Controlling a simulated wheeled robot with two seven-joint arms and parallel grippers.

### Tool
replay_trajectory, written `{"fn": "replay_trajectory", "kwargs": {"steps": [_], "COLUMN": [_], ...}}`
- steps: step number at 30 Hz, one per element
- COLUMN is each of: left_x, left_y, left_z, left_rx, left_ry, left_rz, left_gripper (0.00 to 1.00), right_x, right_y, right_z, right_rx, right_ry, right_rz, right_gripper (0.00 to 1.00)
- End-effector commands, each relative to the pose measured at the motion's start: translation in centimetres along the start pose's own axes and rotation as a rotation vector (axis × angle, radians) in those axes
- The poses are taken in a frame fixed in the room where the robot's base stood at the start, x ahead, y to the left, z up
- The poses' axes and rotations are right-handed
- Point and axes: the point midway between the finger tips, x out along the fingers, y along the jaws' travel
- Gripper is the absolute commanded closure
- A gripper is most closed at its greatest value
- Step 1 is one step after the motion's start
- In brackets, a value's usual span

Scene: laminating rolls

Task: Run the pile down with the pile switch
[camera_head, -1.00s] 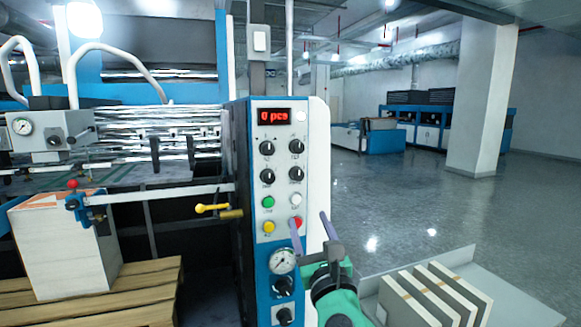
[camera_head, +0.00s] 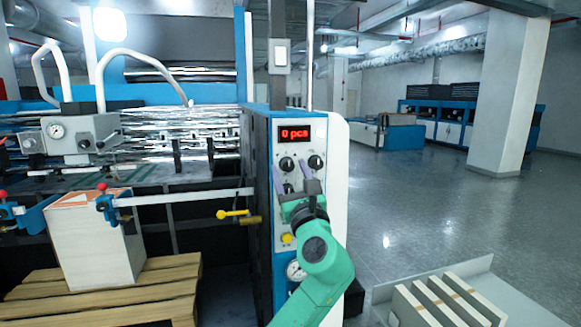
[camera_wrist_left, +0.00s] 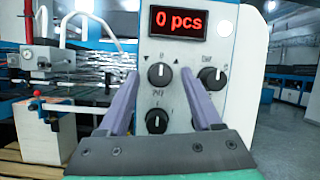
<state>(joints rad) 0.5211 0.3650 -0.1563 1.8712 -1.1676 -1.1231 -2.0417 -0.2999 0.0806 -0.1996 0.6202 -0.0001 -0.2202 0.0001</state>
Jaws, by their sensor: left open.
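The pile switch seems to be the black upper-left knob (camera_head: 286,164) on the control panel; in the left wrist view this knob (camera_wrist_left: 160,74) has small down and up arrows above it. My left gripper (camera_head: 292,171) is in front of the panel, open and empty. In the left wrist view its purple fingers (camera_wrist_left: 157,82) frame the knob from either side; I cannot tell whether they touch it. The pile (camera_head: 92,248) is a white stack on a wooden pallet (camera_head: 100,296). My right gripper is in neither view.
A red display (camera_head: 295,133) reads "0 pcs" above the knobs. More knobs (camera_wrist_left: 211,78), a yellow button (camera_head: 287,239) and a gauge (camera_head: 296,270) share the panel. A yellow-handled lever (camera_head: 232,214) sticks out to its left. Open floor (camera_head: 430,215) lies to the right.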

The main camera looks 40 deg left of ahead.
Motion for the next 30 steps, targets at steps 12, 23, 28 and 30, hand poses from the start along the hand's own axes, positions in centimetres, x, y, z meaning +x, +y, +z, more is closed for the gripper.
{"fn": "replay_trajectory", "kwargs": {"steps": [12,23,28,30], "left_x": [-0.1,-0.1,-0.1,-0.1], "left_y": [0.0,-0.1,-0.2,-0.2], "left_z": [-0.1,-0.2,-0.2,-0.3], "left_rx": [0.0,-0.048,-0.132,-0.179], "left_ry": [0.0,-0.003,-0.008,-0.01], "left_rz": [0.0,0.019,0.052,0.072], "left_gripper": [1.0,1.0,1.0,1.0], "right_x": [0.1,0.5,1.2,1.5], "right_y": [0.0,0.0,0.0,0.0], "right_z": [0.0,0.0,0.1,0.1], "right_rx": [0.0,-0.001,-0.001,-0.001], "right_ry": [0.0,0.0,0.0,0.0], "right_rz": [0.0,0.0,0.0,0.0], "right_gripper": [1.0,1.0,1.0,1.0]}}
